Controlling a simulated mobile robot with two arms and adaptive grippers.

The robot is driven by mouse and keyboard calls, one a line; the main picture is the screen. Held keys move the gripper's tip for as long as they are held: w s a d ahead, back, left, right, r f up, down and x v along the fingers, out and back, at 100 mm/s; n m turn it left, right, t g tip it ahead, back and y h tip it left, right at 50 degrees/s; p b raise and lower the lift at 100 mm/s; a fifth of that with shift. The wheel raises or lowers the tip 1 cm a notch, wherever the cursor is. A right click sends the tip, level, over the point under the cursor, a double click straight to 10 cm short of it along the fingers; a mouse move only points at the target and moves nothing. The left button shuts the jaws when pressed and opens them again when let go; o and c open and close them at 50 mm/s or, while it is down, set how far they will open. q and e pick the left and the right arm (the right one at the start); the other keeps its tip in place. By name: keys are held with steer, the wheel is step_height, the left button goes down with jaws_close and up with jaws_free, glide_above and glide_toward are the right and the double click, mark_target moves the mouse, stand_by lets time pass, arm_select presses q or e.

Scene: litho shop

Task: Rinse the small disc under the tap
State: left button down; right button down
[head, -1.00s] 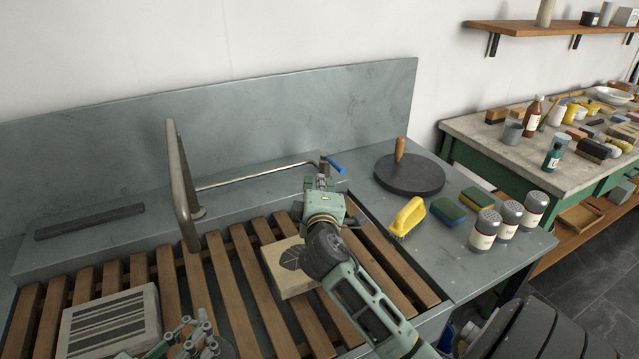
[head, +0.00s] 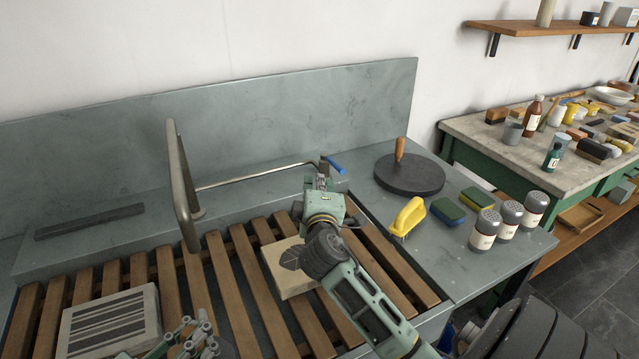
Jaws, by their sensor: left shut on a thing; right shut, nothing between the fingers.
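My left gripper (head: 190,342) is at the bottom edge, over the slatted rack and just right of the striped stone slab. It is shut on a dark grey thing (head: 223,348), probably the small disc, mostly cut off by the frame. The tap's metal spout (head: 180,185) stands behind, above and slightly left of this gripper. No water shows at the spout. A thin pipe runs right from it to the blue tap lever (head: 335,166). My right gripper (head: 322,172) is shut and empty beside the lever; whether it touches it I cannot tell.
The wooden slats (head: 217,275) bear the striped slab (head: 110,322) and a pale block (head: 285,268) under my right arm. On the right ledge are a large dark disc with a wooden handle (head: 410,176), a yellow brush (head: 408,216), sponges (head: 447,210) and several shakers (head: 485,228).

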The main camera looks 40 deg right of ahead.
arm_select(q)
steer(key=shift+r, duration=0.2)
steer(key=shift+s+a+r+p, duration=0.15)
steer(key=shift+s+r+p, duration=0.45)
steer(key=shift+p, duration=0.25)
steer(key=s+r+p, duration=0.1)
steer(key=s, duration=0.1)
steer(key=s+a+r+p, duration=0.1)
steer(key=p, duration=0.1)
steer(key=shift+s+r, duration=0.35)
steer(key=shift+r, duration=0.05)
steer(key=shift+w+d+f, duration=0.1)
steer(key=shift+f, duration=0.05)
